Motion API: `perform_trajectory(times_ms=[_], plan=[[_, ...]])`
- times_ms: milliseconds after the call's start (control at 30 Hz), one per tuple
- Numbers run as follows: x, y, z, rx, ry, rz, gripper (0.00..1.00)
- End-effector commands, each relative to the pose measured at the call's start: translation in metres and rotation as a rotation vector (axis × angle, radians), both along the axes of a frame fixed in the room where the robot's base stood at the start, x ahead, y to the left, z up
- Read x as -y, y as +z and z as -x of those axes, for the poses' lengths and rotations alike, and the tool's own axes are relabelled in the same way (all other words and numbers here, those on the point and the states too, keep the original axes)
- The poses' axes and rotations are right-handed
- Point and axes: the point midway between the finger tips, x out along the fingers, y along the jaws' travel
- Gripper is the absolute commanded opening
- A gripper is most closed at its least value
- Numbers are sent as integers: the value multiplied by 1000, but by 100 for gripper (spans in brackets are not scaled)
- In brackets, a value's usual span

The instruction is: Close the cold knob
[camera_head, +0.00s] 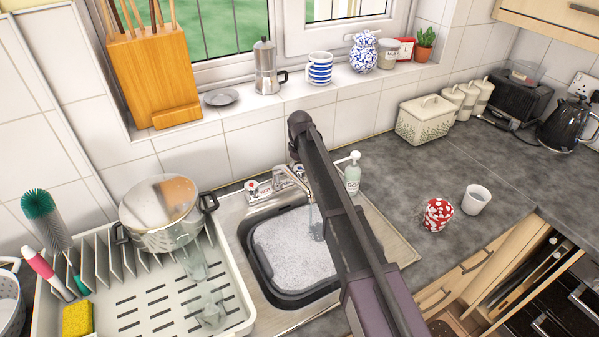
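The sink (232,207) has a chrome tap (292,178) at its back edge, and a thin stream of water (310,216) runs from the spout into a dark basin (262,275) full of suds. A white knob with a red mark (251,187) shows at the left of the tap. The cold knob cannot be made out clearly; my arm covers the area right of the tap. My arm rises from the bottom right to a joint above the tap and bends down behind itself. My gripper is hidden, so its state and contact with any knob do not show.
A soap bottle (352,173) stands close to the right of my arm. A dish rack (245,301) with a pot (160,222) and glasses is at the left. A red-and-white cup (437,214) and a white cup (476,199) stand on the right counter.

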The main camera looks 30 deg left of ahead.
Motion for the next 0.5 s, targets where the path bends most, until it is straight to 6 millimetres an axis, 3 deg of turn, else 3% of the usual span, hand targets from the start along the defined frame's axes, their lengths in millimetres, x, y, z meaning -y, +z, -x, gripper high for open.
perform_trajectory(times_ms=[333,500], plan=[[0,0,0,0,0,0,97],[0,0,0,0,0,0,46]])
